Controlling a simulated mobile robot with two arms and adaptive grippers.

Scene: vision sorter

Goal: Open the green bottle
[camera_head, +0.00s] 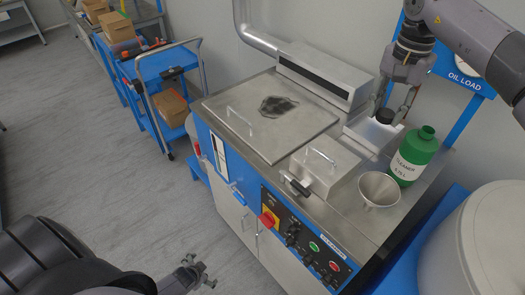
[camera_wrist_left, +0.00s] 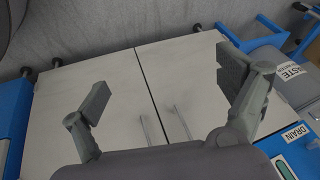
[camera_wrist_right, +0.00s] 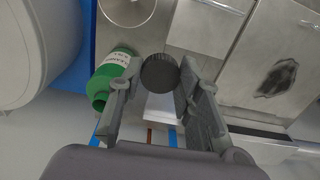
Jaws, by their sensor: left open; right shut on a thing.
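The green bottle (camera_head: 413,155) with a white label stands upright at the right end of the machine top. Its neck is bare, with no cap on it; it also shows in the right wrist view (camera_wrist_right: 113,72). My right gripper (camera_head: 394,110) is shut on a black round cap (camera_head: 385,116), held in the air to the left of the bottle and apart from it. The cap shows between the fingertips in the right wrist view (camera_wrist_right: 159,73). My left gripper (camera_head: 202,272) is open and empty, low in front of the machine's cabinet doors (camera_wrist_left: 130,95).
A metal funnel (camera_head: 379,189) stands just beside the bottle. A lidded box with a handle (camera_head: 325,165) and a large lid (camera_head: 268,112) are on the machine top. A white drum (camera_head: 495,240) is at right. A blue cart (camera_head: 168,65) stands behind left.

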